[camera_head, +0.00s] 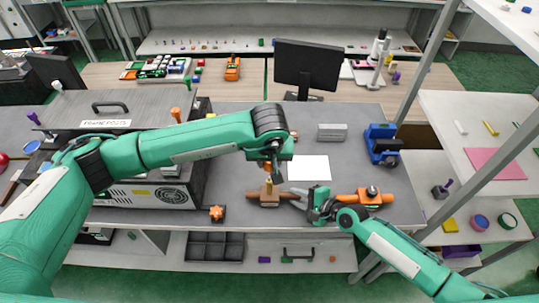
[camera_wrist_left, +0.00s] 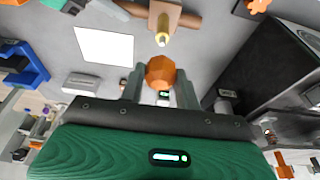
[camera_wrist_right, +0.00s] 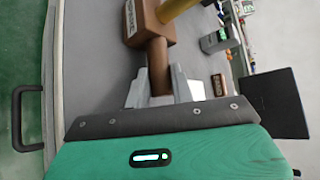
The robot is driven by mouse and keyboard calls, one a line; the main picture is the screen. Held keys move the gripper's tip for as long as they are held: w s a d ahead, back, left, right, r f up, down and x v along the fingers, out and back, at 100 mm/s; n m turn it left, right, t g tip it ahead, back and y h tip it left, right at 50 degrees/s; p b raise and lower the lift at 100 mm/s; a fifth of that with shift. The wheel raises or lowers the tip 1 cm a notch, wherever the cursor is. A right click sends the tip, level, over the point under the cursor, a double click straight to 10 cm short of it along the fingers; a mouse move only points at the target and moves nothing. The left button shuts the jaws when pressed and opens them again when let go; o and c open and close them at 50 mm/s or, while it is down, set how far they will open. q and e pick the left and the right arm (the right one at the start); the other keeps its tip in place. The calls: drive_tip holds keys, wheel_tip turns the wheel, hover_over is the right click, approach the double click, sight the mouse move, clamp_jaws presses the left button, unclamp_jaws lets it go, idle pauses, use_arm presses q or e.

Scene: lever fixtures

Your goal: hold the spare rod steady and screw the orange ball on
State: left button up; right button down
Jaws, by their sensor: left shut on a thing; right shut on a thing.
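My left gripper (camera_wrist_left: 160,88) is shut on the orange ball (camera_wrist_left: 160,72), a faceted knob. In the head view the ball (camera_head: 267,168) is just above the spare rod (camera_head: 269,184). The yellow rod (camera_wrist_left: 162,32) stands up from a brown block (camera_head: 265,199). In the left wrist view the ball looks close to the rod's tip, with a small gap visible. My right gripper (camera_wrist_right: 160,92) is shut on the brown handle (camera_wrist_right: 158,62) at the block's right side. The rod's lower part (camera_wrist_right: 176,8) shows in the right wrist view.
A white sheet (camera_head: 308,168) lies behind the right gripper. An orange fixture (camera_head: 366,197) is at right and a blue one (camera_head: 382,146) behind it. A grey block (camera_head: 332,132) stands farther back. An orange star knob (camera_head: 217,213) is near the front edge, beside the grey machine (camera_head: 150,192).

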sight(269, 179)
use_arm(q)
drive_tip(key=shift+f, duration=1.5)
drive_tip(key=shift+f, duration=1.15)
idle(0.6)
drive_tip(key=o, duration=1)
drive_tip(key=shift+o, duration=0.2)
drive_tip(key=v, duration=1.2)
drive_tip(key=shift+o, duration=0.3)
